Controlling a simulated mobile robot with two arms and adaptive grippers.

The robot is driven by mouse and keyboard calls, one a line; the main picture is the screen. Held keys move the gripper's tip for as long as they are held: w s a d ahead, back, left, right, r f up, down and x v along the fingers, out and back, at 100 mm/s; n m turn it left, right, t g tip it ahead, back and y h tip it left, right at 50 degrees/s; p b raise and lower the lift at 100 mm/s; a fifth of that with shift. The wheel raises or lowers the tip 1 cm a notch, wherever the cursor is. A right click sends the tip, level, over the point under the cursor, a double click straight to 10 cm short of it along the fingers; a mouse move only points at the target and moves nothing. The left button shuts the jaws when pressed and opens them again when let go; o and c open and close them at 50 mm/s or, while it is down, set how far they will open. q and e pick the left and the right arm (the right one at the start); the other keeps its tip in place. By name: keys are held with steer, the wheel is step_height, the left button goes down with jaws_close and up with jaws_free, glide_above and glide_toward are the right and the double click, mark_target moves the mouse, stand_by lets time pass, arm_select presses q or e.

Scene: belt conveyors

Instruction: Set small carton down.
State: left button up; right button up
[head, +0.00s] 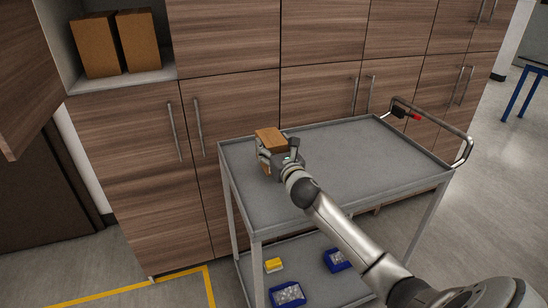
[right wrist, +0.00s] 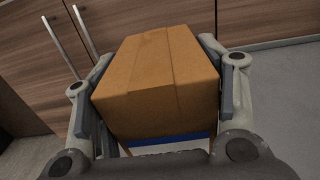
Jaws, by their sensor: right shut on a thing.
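A small brown carton (head: 270,136) is at the left end of the grey cart's top (head: 365,160), near its back edge. My right gripper (head: 277,155) is shut on it, one finger on each side. In the right wrist view the carton (right wrist: 160,80) fills the space between the fingers of the right gripper (right wrist: 160,92). I cannot tell whether the carton's underside touches the cart top, as the gripper hides it. My left gripper is not in view.
Two brown cartons (head: 117,43) stand in an open cabinet compartment at upper left. Wooden cabinets (head: 225,110) stand close behind the cart. Its lower shelf holds blue bins (head: 288,294) and a yellow item (head: 273,265). The cart top's middle and right are clear; a handle (head: 440,125) is at right.

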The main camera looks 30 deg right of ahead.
steer(key=shift+w+d+f, duration=0.1)
steer(key=shift+d+f, duration=0.05)
steer(key=shift+f, duration=0.8)
steer(key=shift+w+d+f, duration=0.1)
steer(key=shift+f, duration=0.85)
steer(key=o, duration=1.2)
steer(key=shift+f, duration=0.15)
steer(key=shift+s+a, duration=0.1)
steer(key=shift+s, duration=0.3)
steer(key=v, duration=1.1)
steer(key=shift+s+b, duration=0.15)
steer(key=shift+b, duration=0.2)
